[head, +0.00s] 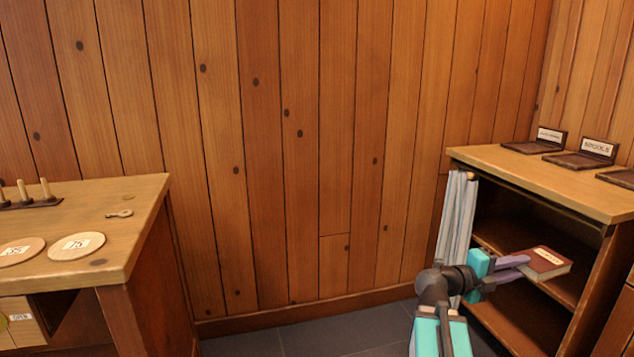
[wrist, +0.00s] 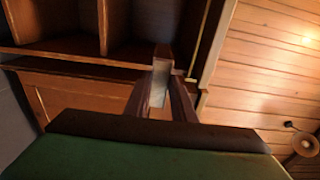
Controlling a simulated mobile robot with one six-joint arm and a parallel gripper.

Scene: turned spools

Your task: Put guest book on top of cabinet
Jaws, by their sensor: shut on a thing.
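The guest book (head: 546,261) is a small red book with a pale label, lying flat at the cabinet's open front, level with the upper shelf space. My gripper (head: 521,266), teal with purple fingers, is shut on its near left edge. I cannot tell whether the book touches the shelf. The wooden cabinet (head: 530,172) stands at the right, its top above the book. In the wrist view my gripper's fingers (wrist: 168,98) look dark, with a pale strip between them, and the cabinet's shelves (wrist: 75,48) lie beyond.
Several dark stands (head: 581,159), some with labels, sit along the back and right of the cabinet top; its front left is clear. A grey curtain (head: 456,225) hangs at the cabinet's left. A table (head: 120,245) with labelled discs (head: 76,246) and pegs stands at the left.

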